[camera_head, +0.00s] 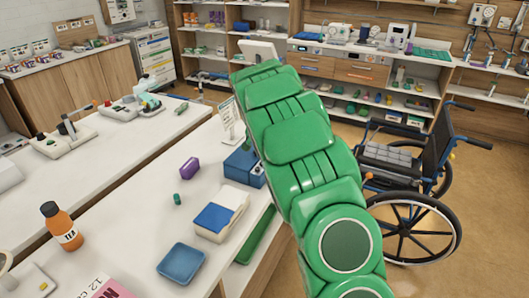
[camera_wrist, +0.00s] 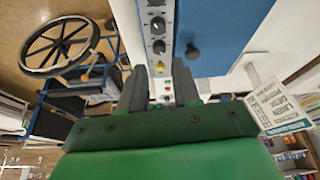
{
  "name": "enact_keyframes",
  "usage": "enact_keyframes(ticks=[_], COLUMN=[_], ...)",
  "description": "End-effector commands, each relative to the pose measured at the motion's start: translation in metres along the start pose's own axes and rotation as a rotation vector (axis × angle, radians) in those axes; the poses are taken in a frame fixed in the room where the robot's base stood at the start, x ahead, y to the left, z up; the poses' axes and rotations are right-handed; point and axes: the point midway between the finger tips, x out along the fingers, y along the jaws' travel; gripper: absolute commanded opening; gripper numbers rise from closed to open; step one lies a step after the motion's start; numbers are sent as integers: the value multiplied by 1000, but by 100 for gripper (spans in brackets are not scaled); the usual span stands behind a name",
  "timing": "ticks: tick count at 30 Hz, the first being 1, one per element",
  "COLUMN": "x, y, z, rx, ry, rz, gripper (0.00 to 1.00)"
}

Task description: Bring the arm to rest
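My gripper (camera_wrist: 162,82) shows in the wrist view with its two dark fingers apart and nothing seen held between them. Beyond the fingers is a blue-and-grey device panel (camera_wrist: 157,28) with black knobs and coloured buttons. My green arm (camera_head: 300,150) reaches up through the middle of the head view. The gripper itself cannot be made out there; the arm hides what lies behind it.
A wheelchair (camera_head: 405,175) stands right of the arm. Floor (camera_head: 485,205) beyond it is clear.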

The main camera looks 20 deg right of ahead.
Motion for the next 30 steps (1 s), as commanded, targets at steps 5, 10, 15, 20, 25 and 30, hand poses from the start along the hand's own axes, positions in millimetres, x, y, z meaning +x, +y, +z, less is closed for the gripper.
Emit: enact_keyframes(ticks=[5,10,15,20,25,30], x=[-17,-19,-19,-20,-34,-65], y=[0,0,0,1,12,34], z=[0,0,0,1,8,26], rx=[0,0,0,0,-12,-42], ry=[1,-1,-1,-2,-12,-36], rz=[-1,0,0,1,14,39], gripper=[32,32,32,32,32,32])
